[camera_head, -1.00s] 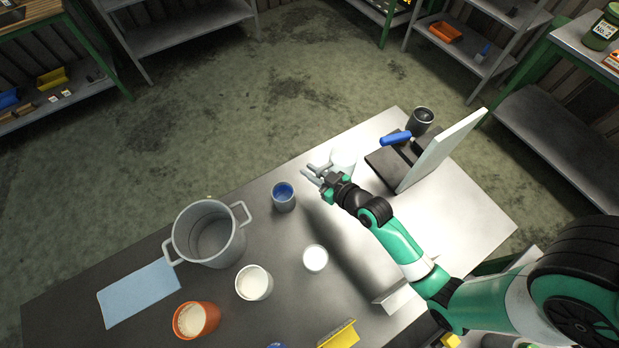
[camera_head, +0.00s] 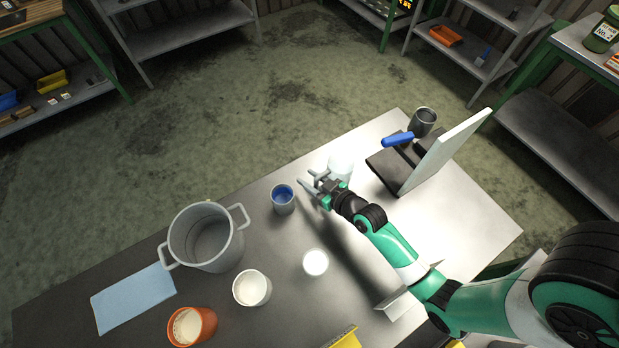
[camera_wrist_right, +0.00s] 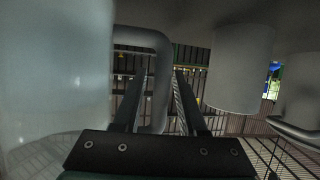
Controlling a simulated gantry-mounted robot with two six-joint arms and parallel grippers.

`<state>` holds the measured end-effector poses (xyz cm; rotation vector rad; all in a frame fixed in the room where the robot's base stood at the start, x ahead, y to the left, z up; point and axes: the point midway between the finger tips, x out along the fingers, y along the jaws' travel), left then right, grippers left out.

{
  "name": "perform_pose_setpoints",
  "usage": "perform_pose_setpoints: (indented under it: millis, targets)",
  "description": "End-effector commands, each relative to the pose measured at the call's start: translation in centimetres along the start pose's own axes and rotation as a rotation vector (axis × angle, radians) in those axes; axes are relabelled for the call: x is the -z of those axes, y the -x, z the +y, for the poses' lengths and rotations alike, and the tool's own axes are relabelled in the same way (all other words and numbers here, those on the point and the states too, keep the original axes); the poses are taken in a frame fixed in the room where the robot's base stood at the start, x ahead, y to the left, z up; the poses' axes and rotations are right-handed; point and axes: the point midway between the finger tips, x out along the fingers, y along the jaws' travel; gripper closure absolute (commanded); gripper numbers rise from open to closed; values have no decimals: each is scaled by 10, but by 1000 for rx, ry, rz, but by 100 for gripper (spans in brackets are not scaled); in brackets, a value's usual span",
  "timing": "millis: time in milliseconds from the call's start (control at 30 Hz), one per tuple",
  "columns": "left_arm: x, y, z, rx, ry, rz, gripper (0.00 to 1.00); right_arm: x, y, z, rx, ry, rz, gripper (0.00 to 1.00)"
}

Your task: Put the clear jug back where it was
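The clear jug (camera_head: 341,166) is a whitish translucent vessel on the far part of the metal table, partly hidden behind my right gripper. My right gripper (camera_head: 308,178) is beside it, its fingers pointing left. In the right wrist view, which looks upside down, the jug's wall (camera_wrist_right: 55,80) fills the left side. The jug's handle (camera_wrist_right: 160,85) stands between the two fingers (camera_wrist_right: 163,105). The fingers are apart, with a gap showing beside the handle. My left gripper is not in view.
A grey cup with blue inside (camera_head: 283,199) stands just left of the gripper. A black stand with a white panel (camera_head: 440,150) and a dark mug (camera_head: 423,121) are at right.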

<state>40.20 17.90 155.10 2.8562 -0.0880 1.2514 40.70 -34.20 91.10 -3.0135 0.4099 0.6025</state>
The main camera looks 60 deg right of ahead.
Motion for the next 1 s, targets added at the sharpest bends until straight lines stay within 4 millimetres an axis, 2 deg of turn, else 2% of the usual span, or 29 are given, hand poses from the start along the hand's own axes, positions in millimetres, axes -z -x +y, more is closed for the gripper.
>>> perform_pose_setpoints:
  millis: [367, 467, 800, 1000]
  targets:
    - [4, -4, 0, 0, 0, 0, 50, 5, 3, 0, 0, 0, 0, 52]
    - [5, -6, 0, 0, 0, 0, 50, 3, 16, 0, 0, -2, -1, 52]
    - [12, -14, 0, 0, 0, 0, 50, 2, 96, 0, -2, -2, -3, 52]
    - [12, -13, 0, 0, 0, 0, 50, 2, 120, 0, -2, -1, 0, 52]
